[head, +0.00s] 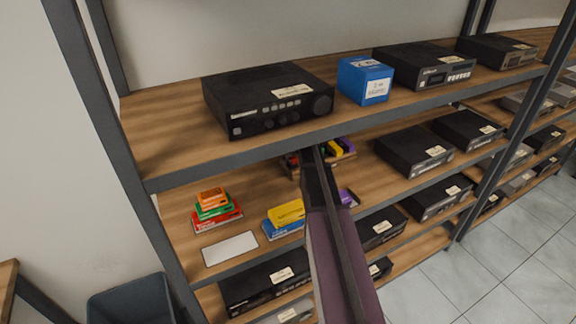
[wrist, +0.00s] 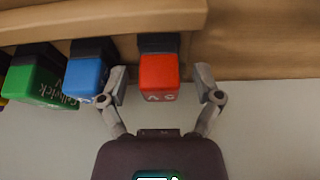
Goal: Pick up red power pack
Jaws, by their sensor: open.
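In the wrist view the red power pack (wrist: 158,72) has a black top part and stands in a row in a wooden holder (wrist: 110,18). My gripper (wrist: 161,80) is open, with one finger on each side of the red pack. Gaps show between the fingers and the pack, and I see no grip on it. In the head view my arm reaches toward the holder on the second shelf, and it hides my fingers and most of the holder.
A blue pack (wrist: 87,75) stands close to the left finger, with a green pack (wrist: 35,78) further left. In the head view, small stacked boxes (head: 213,205) and a white card (head: 230,249) lie left of my arm. Black hifi units (head: 270,100) stand on the shelf above.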

